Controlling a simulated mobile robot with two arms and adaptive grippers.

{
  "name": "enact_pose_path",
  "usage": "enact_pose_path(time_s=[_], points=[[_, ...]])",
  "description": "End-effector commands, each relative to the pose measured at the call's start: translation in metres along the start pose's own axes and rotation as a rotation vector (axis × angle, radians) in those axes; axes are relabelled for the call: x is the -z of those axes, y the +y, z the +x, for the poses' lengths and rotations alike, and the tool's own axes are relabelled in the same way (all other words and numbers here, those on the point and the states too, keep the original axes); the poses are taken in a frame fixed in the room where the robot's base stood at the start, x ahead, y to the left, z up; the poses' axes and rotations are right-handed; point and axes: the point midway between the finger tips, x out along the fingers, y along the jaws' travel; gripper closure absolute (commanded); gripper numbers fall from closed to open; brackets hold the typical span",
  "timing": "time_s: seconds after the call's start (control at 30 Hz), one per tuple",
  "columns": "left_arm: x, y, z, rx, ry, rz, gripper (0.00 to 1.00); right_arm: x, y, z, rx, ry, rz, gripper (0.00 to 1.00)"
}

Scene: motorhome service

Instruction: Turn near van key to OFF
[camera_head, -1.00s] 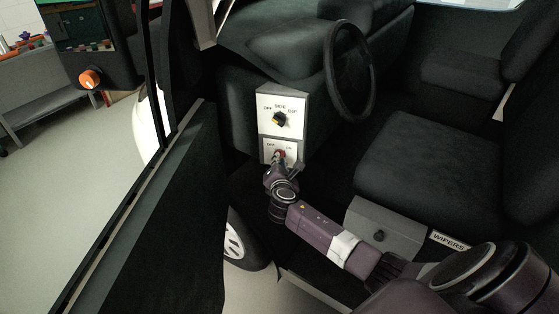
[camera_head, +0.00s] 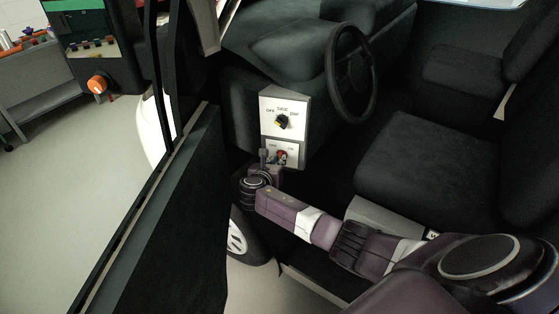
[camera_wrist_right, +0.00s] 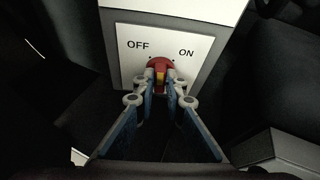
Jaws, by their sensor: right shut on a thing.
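The van key is a red knob with a yellow mark (camera_wrist_right: 160,66) on a white panel (camera_wrist_right: 125,62) lettered OFF at left and ON at right. In the right wrist view the knob's yellow mark stands near upright, between the two words. My right gripper (camera_wrist_right: 161,80) is shut on the red knob, one finger on each side. In the head view the key panel (camera_head: 291,163) is below the dash and the knob is partly hidden by my right gripper (camera_head: 276,160). My left gripper is not in view.
Above the key is a light switch panel (camera_head: 273,106) with a black and yellow knob (camera_head: 282,121). The steering wheel (camera_head: 346,75) and seat (camera_head: 415,160) are to the right. The open door (camera_head: 165,215) stands close at the left.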

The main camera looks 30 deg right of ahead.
Motion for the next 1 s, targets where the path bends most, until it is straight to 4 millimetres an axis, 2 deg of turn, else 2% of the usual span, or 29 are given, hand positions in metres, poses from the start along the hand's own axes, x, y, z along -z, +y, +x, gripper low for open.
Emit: enact_pose_path(time_s=[0.5, 1.0], points=[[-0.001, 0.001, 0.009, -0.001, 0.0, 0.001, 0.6, 0.004, 0.007, 0.001, 0.178, 0.001, -0.43, 1.0], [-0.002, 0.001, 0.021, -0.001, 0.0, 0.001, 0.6, 0.005, 0.009, 0.001, 0.266, 0.001, -0.642, 1.0]])
